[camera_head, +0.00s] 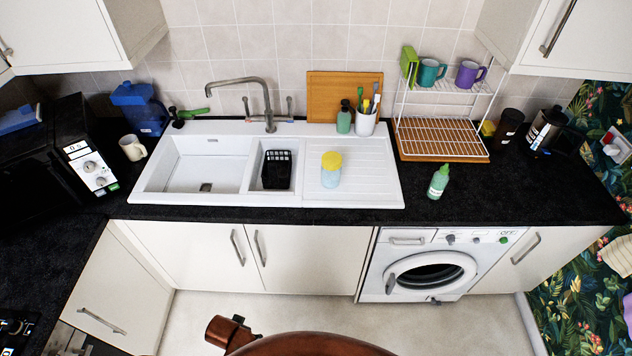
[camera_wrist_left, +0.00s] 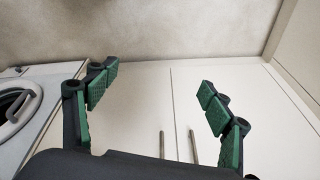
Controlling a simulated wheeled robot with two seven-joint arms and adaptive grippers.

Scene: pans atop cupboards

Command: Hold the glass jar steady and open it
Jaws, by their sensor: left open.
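The glass jar (camera_head: 331,175) stands upright on the ribbed drainboard of the white sink. Its body is pale blue and its lid (camera_head: 331,160) is yellow and appears to be on top. In the left wrist view my left gripper (camera_wrist_left: 158,92) is open and empty, with green pads set wide apart. It faces white cupboard doors (camera_wrist_left: 145,105) and the jar is not in that view. Neither gripper shows in the head view.
The white sink (camera_head: 380,190) holds a black basket (camera_head: 277,168). A green bottle (camera_head: 438,181) stands right of the drainboard, below a wire rack (camera_head: 440,138). A utensil cup (camera_head: 366,122) and soap bottle (camera_head: 344,118) stand behind the jar.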

